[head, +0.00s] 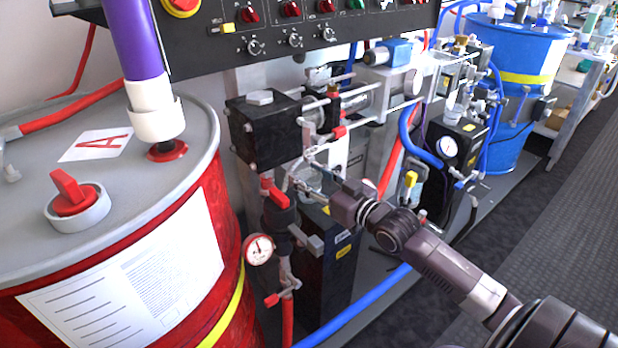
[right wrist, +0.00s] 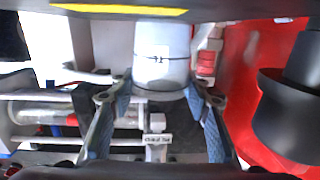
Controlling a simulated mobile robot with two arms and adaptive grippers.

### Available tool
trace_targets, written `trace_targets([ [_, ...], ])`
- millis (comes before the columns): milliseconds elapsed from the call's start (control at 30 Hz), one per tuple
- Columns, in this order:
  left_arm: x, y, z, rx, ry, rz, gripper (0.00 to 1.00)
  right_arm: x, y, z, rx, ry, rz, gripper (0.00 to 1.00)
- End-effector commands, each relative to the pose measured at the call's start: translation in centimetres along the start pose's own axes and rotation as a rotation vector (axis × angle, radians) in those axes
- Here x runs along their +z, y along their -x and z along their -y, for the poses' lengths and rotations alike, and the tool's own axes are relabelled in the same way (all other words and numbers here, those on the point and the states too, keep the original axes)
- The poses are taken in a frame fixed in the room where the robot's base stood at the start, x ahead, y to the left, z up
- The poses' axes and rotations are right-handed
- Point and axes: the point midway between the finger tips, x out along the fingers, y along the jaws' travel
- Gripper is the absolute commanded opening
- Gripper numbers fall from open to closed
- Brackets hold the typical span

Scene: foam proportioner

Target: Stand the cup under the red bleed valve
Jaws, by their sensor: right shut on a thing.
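A pale, see-through cup (head: 308,181) is held in my right gripper (head: 318,182), in front of the machine's black block. In the right wrist view the cup (right wrist: 160,62) sits between the two fingers of the gripper (right wrist: 160,98), which press on its sides. Several red handles are near: one on a dark valve (head: 275,192) just left of the cup, one above it (head: 338,131), and a small one lower down (head: 272,300). I cannot tell for sure which is the bleed valve. My left gripper is not in view.
A red drum (head: 232,235) marked A stands close at the left. A blue hose (head: 365,300) crosses in front. The floor at the right (head: 530,230) is clear.

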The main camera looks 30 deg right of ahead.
Motion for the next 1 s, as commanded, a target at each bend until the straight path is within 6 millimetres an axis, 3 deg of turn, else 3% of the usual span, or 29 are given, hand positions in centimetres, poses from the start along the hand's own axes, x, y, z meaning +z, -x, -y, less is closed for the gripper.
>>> trace_targets([
  [267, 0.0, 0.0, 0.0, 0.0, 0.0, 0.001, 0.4, 0.1, 0.0, 0.0, 0.0, 0.0, 0.0, 0.23],
  [300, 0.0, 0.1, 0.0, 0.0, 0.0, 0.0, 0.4, 0.2, 0.0, 0.0, 0.0, 0.0, 0.001, 0.45],
  [467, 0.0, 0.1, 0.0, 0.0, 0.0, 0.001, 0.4, 0.2, 0.0, 0.0, 0.0, 0.0, 0.001, 0.61],
  [767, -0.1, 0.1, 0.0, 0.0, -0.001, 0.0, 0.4, -0.1, 0.0, 0.0, 0.0, 0.0, -0.001, 0.61],
  [1000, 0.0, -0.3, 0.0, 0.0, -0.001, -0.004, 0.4, 0.0, 1.9, 0.0, 0.0, 0.0, 0.003, 0.61],
])
